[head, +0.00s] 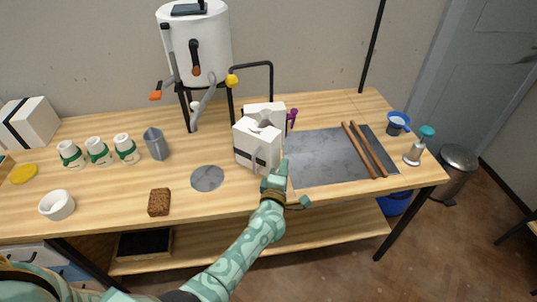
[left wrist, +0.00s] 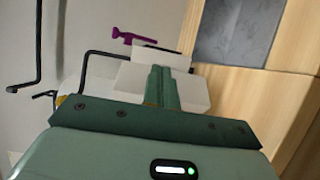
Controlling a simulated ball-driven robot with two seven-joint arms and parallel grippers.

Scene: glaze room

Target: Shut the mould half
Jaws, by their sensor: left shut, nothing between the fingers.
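The white mould (head: 256,146) stands on the wooden table in two blocky halves, with a rounded hollow showing at the top between them. The halves look set at an angle, the near one turned toward me; a dark strap or handle shows on its front. My left gripper (head: 275,178) is shut and empty at the near right side of the near half; I cannot tell whether it touches. In the left wrist view, the shut fingers (left wrist: 164,86) lie in front of the white mould (left wrist: 192,94) and hide part of it. My right gripper is out of view.
A grey slab (head: 320,158) with two wooden rods (head: 364,150) lies right of the mould. A white tank (head: 195,45) with a spout stands behind.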

